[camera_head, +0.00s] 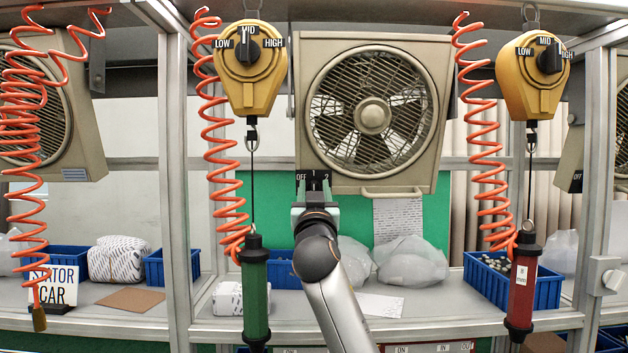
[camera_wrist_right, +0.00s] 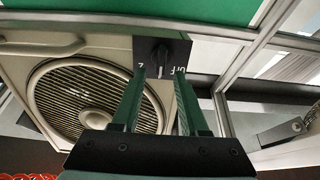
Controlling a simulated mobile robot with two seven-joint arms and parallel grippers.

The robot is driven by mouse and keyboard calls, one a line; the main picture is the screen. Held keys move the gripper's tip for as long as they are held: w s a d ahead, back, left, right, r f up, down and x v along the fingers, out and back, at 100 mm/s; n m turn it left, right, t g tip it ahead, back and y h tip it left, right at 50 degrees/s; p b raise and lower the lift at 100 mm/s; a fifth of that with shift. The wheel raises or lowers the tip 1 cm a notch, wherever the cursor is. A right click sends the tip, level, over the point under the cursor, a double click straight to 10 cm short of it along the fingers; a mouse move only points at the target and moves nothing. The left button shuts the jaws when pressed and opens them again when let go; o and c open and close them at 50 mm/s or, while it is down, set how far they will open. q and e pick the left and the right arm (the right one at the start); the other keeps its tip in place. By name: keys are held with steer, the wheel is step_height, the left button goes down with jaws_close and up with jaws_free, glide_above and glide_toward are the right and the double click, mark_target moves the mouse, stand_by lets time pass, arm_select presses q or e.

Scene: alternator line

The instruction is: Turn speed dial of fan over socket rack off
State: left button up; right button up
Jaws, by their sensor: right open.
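The beige box fan (camera_head: 372,115) hangs in the middle of the head view, above the bench. Its dark dial plate (camera_head: 327,175) sits at its lower left corner, with OFF at the left and 2 at the right. The wrist view shows the plate upside down, with the black speed dial (camera_wrist_right: 160,52) and a light mark on it; the exact setting cannot be told. My right gripper (camera_head: 314,186) is just below the plate. Its fingers (camera_wrist_right: 160,78) are open, one to each side of the dial; contact is unclear. My left gripper is not in view.
Yellow balancers (camera_head: 250,92) (camera_head: 532,100) hang either side of the fan, with a green tool (camera_head: 254,290) and a red tool (camera_head: 521,285) below. Orange coiled hoses (camera_head: 213,128) hang nearby. Blue bins (camera_head: 545,290) and plastic bags (camera_head: 410,262) stand on the shelf.

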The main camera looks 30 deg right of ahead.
steer(key=shift+x, duration=0.75)
jaws_close()
